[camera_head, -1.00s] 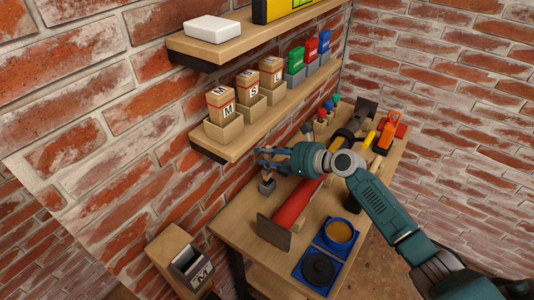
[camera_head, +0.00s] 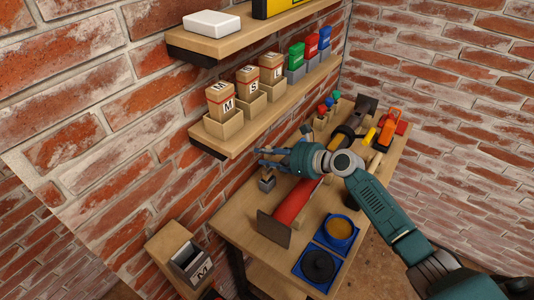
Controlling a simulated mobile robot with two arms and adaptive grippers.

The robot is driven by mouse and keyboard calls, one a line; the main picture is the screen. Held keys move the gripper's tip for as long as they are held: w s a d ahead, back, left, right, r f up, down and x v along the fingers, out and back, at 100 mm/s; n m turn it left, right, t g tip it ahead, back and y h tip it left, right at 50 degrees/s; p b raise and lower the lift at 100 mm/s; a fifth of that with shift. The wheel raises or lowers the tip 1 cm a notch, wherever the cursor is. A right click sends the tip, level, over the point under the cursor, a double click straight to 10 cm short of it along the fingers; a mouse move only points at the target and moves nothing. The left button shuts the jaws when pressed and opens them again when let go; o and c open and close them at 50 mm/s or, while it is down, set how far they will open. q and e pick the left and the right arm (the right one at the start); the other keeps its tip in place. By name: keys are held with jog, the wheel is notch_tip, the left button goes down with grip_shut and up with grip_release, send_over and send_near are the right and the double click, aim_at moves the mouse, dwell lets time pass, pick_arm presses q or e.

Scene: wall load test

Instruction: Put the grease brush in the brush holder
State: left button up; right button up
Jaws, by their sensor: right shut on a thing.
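My right gripper (camera_head: 268,158) reaches in from the right over the workbench, its fingers pointing left. It is shut on a slim thing, likely the grease brush, mostly hidden by the fingers. Just below the fingers stands a small dark grey holder (camera_head: 266,184), likely the brush holder, on the bench near the wall. A short light piece shows between fingers and holder; I cannot tell whether the brush is inside or only above it. My left gripper is not in view.
A red cylinder with a brown end plate (camera_head: 273,229) lies on the bench (camera_head: 238,222) below my arm. Shelves with boxes (camera_head: 221,102) overhang at the wall. Tools, including an orange one (camera_head: 386,132), crowd the far end.

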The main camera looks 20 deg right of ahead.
aim_at(267, 169)
jog(key=shift+f, duration=0.25)
dwell(0.4)
jog(key=shift+f, duration=0.55)
jog(key=shift+f+b, duration=0.15)
jog(key=shift+b, duration=0.15)
jog(key=shift+f, duration=0.6)
jog(key=o, duration=1.2)
jog(key=shift+o, duration=0.4)
jog(key=o, duration=0.5)
